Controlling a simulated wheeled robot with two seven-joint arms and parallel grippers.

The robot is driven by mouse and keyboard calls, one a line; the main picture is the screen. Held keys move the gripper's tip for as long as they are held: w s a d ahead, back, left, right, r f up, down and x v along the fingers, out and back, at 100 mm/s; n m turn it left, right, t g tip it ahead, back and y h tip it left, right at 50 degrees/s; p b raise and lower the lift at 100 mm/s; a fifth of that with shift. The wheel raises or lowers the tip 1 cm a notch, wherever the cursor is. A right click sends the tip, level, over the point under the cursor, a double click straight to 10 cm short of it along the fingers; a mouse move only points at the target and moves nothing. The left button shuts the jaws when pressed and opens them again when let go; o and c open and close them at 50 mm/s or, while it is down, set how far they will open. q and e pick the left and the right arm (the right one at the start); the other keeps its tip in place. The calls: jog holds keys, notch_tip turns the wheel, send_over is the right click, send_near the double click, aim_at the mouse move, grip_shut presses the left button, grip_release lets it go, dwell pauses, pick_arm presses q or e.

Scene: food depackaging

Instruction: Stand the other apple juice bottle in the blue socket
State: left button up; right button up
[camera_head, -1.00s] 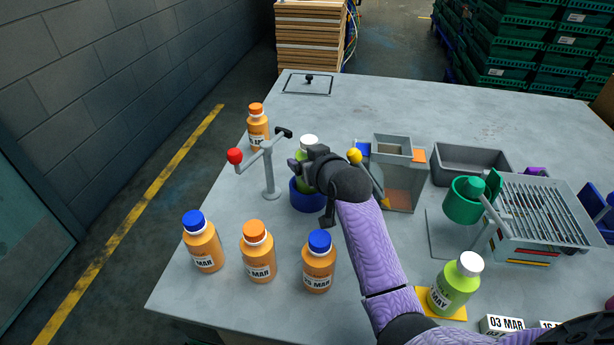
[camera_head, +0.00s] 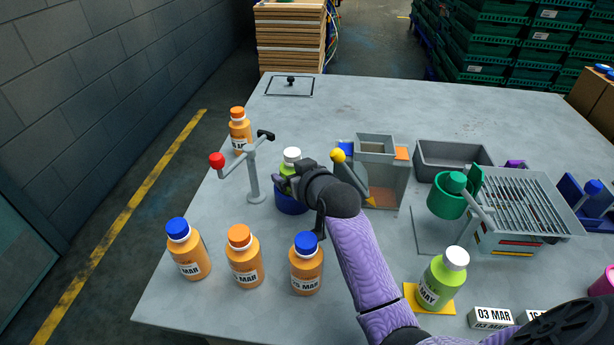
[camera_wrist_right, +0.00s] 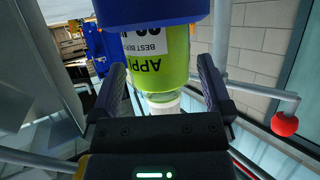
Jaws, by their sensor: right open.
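A green apple juice bottle with a white cap (camera_head: 291,156) stands upright with its base inside the blue socket (camera_head: 292,204). The right wrist view shows the bottle (camera_wrist_right: 160,72) upside down in the picture, its lower end inside the blue socket (camera_wrist_right: 155,11). My right gripper (camera_head: 286,182) is at the bottle just above the socket. In the wrist view its two fingers (camera_wrist_right: 160,90) are apart, one on each side of the bottle, with gaps visible. Another green bottle with a white cap (camera_head: 441,281) stands on a yellow pad at the front right. My left gripper is out of view.
A grey post with a red-knobbed lever (camera_head: 218,160) stands just left of the socket. Several orange bottles (camera_head: 243,262) stand at the front and back left. A grey hopper box (camera_head: 385,175), grey tray (camera_head: 450,152) and slatted rack (camera_head: 525,215) are to the right.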

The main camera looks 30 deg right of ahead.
jog(key=p+v, duration=0.3)
jog(key=v, duration=0.7)
jog(key=shift+s+r, duration=0.1)
jog(key=shift+r, duration=0.05)
